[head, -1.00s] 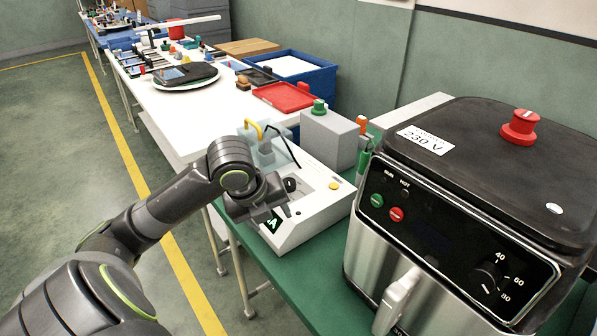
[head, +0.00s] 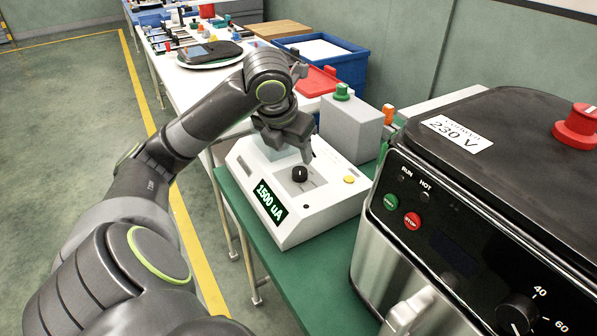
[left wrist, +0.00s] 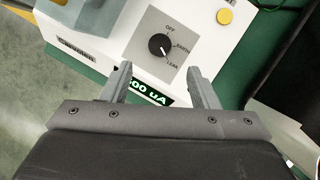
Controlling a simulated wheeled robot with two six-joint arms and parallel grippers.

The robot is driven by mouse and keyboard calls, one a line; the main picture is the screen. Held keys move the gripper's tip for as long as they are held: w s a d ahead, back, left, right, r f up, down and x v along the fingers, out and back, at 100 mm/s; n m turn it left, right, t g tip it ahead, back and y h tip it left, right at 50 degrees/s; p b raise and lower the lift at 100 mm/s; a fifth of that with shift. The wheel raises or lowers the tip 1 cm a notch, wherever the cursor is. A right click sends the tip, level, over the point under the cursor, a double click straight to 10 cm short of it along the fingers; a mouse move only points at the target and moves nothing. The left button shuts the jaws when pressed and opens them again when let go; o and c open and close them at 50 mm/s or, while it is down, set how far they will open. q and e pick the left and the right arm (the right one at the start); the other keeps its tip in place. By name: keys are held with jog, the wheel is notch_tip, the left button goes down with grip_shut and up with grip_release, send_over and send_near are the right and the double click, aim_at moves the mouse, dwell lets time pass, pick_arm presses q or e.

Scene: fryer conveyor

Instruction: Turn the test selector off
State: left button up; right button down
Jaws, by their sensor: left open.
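The test selector is a black round knob (head: 300,174) on the sloping top of a white tester (head: 322,208). In the left wrist view the knob (left wrist: 159,44) sits on a grey plate marked OFF, EARTH and LEAK, and its white pointer line points toward LEAK. The tester's display (head: 270,203) reads 1500 uA. My left gripper (head: 292,150) is open and empty, above and just behind the knob in the head view. In the left wrist view its fingertips (left wrist: 159,70) are spread, with the knob beyond the gap between them. My right gripper is not in view.
A yellow button (head: 349,180) is on the tester, right of the knob. A grey box with a green knob (head: 342,92) stands behind. A fryer with a red button (head: 576,127) fills the right side. Green bench top (head: 262,250) is bare in front of the tester.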

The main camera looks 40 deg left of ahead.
aim_at(299, 171)
pick_arm(q)
jog(key=b+x, duration=0.1)
jog(key=x, duration=0.7)
jog(key=shift+f, duration=0.2)
jog(key=shift+r, duration=0.1)
jog(key=c, duration=1)
